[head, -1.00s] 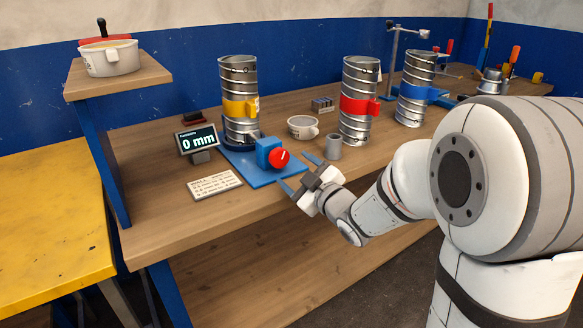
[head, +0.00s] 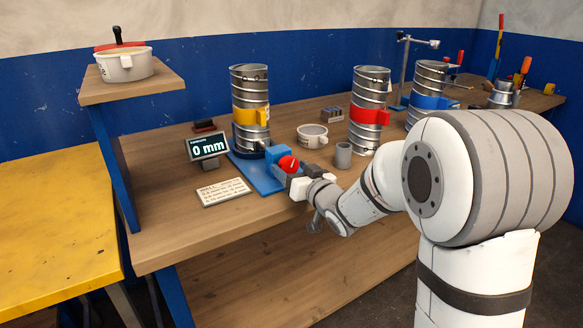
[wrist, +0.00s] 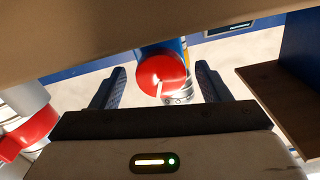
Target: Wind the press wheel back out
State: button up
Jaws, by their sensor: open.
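The press wheel (head: 288,164) is a red round knob with a white mark, on the front of a blue press block (head: 278,153). The block stands on a blue base plate (head: 262,179). A steel duct with a yellow band (head: 250,116) stands at the back of that plate. My gripper (head: 292,176) is right at the wheel. In the wrist view the wheel (wrist: 161,74) lies between the two open blue fingers (wrist: 163,86), with a gap on each side. The display (head: 208,147) reads 0 mm.
A grey cup (head: 343,155) and a white pot (head: 312,136) stand right of the press. Ducts with a red band (head: 368,115) and a blue band (head: 433,102) stand farther right. A printed card (head: 223,192) lies in front of the display.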

jog(key=shift+x, duration=0.9)
jog(key=shift+c, duration=0.4)
